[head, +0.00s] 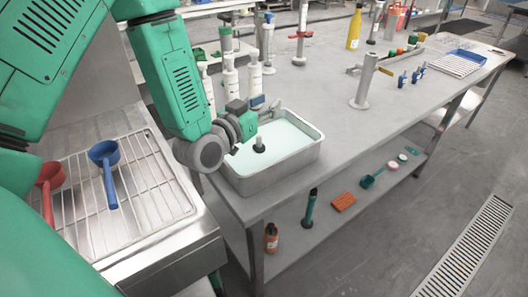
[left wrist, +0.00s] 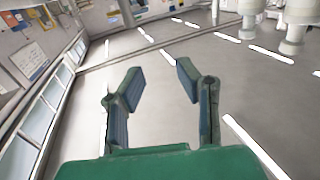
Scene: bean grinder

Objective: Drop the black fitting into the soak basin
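The black fitting (head: 259,145) shows inside the outline of the soak basin (head: 290,159), a metal tray of pale greenish liquid. It looks upright, with a wider dark foot; I cannot tell how deep it sits. My left gripper (head: 254,106) is above the basin's back left part, a little above the fitting and apart from it. In the left wrist view my left gripper (left wrist: 160,85) has its two fingers spread, with nothing between them. My right gripper is not in view.
White bottles (head: 254,72) stand behind the basin. A wire rack (head: 135,190) at left bears a blue scoop (head: 105,160) and a red scoop (head: 49,178). A metal post (head: 364,82) stands to the right. The bench right of the basin is mostly clear.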

